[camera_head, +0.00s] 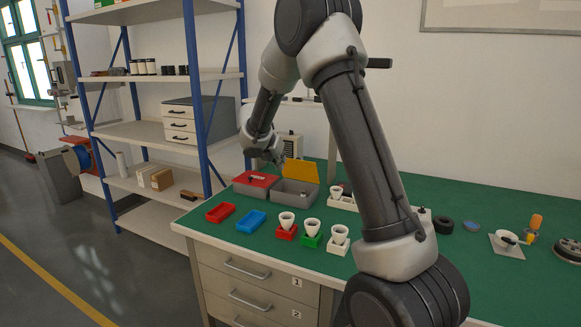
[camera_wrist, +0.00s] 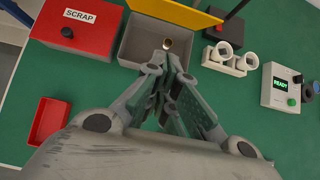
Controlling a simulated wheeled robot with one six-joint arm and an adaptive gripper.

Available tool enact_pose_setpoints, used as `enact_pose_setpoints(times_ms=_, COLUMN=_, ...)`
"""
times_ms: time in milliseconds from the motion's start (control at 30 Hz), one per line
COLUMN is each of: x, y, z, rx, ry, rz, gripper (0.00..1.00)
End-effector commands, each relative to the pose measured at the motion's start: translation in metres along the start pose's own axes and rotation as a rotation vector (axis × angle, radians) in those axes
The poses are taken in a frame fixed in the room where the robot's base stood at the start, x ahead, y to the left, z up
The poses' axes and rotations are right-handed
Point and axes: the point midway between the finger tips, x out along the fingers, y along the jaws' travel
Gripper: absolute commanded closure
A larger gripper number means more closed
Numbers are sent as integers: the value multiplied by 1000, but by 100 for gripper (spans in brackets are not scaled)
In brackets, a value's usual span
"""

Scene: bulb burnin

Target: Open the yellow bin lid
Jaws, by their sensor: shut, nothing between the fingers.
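The yellow lid (camera_head: 300,171) stands raised at the back of an open grey bin (camera_head: 294,199). In the wrist view the yellow lid (camera_wrist: 185,12) slants across the top, and the grey bin (camera_wrist: 130,47) lies open below it. A small brass-coloured round thing (camera_wrist: 167,44) shows inside the bin just beyond the fingertips. My gripper (camera_head: 279,162) is shut and empty above the bin, near the left end of the lid. In the wrist view my gripper (camera_wrist: 167,66) points at the bin; I cannot tell whether it touches the lid.
A red-lidded bin marked SCRAP (camera_wrist: 80,24) stands left of the open bin. Red (camera_head: 220,212) and blue (camera_head: 251,221) trays and several white cups in coloured holders (camera_head: 312,230) sit in front. A box reading READY (camera_wrist: 282,87) stands right. Green bench (camera_head: 460,285) has free room.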

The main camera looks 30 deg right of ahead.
Motion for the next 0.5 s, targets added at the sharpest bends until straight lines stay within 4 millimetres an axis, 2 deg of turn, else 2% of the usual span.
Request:
enact_pose_setpoints(times_ms=167, x=19, y=-1, z=0, rx=-10, ry=1, rz=-4, gripper=100)
enact_pose_setpoints(times_ms=500, x=91, y=-2, z=0, rx=-5, ry=3, rz=-6, gripper=100)
